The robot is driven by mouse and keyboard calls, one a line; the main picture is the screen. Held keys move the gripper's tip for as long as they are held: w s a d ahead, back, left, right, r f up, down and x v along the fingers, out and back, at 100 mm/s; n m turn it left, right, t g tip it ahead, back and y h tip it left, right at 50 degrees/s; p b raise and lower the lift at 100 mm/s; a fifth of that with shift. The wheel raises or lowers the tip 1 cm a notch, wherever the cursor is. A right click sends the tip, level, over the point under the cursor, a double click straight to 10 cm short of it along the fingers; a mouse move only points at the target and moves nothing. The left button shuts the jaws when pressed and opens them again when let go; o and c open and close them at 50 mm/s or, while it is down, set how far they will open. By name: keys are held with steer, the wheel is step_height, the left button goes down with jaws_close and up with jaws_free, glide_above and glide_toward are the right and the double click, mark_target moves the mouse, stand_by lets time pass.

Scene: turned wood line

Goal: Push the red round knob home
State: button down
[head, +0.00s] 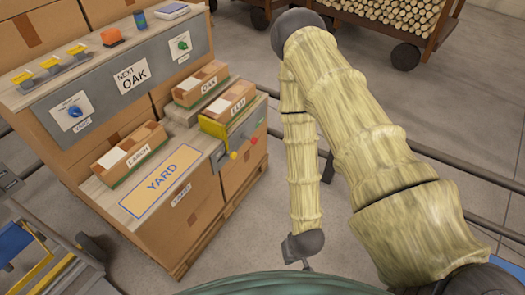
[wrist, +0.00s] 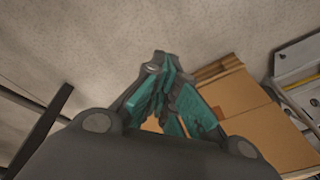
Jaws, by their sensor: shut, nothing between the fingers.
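The red round knob (head: 254,141) sticks out from the front of a grey box at the right end of the boxed bench in the head view. A yellow knob (head: 233,155) sits beside it, to the left. My gripper (head: 306,264) hangs low, well below and to the right of the knobs, apart from them. In the wrist view my gripper's teal-padded fingers (wrist: 160,68) are together and empty. The knobs do not show in the wrist view.
The bench (head: 122,202) carries wooden bins marked LARCH (head: 130,150), OAK and ELM. A grey panel (head: 105,95) with two dials stands behind. A cart (head: 50,262) is at lower left. Log racks (head: 390,15) stand at the back.

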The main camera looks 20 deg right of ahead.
mark_target(252, 140)
steer(key=w+d+f+m+t+b, duration=0.1)
steer(key=w+f+m+t+b, duration=0.25)
steer(key=w+b, duration=0.55)
steer(key=w+f+m+t+b, duration=0.3)
steer(key=w+m+t+b, duration=0.15)
steer(key=w, duration=0.85)
steer(key=w+d+r+m+t+h+b, duration=0.1)
steer(key=w+d+r+m+t+b, duration=0.1)
steer(key=w+d+m+t+b, duration=0.1)
steer(key=w+d+r+m+t+h+b, duration=0.2)
steer(key=w+d+b, duration=0.5)
steer(key=w, duration=0.5)
steer(key=r+m+t+b, duration=0.1)
steer(key=m+t+b, duration=0.1)
steer(key=m, duration=0.1)
steer(key=shift+r+m+t, duration=0.15)
steer(key=shift+m+t, duration=0.15)
steer(key=shift+m, duration=0.1)
steer(key=w+a+b, duration=0.1)
steer(key=w+b, duration=0.3)
steer(key=w, duration=0.9)
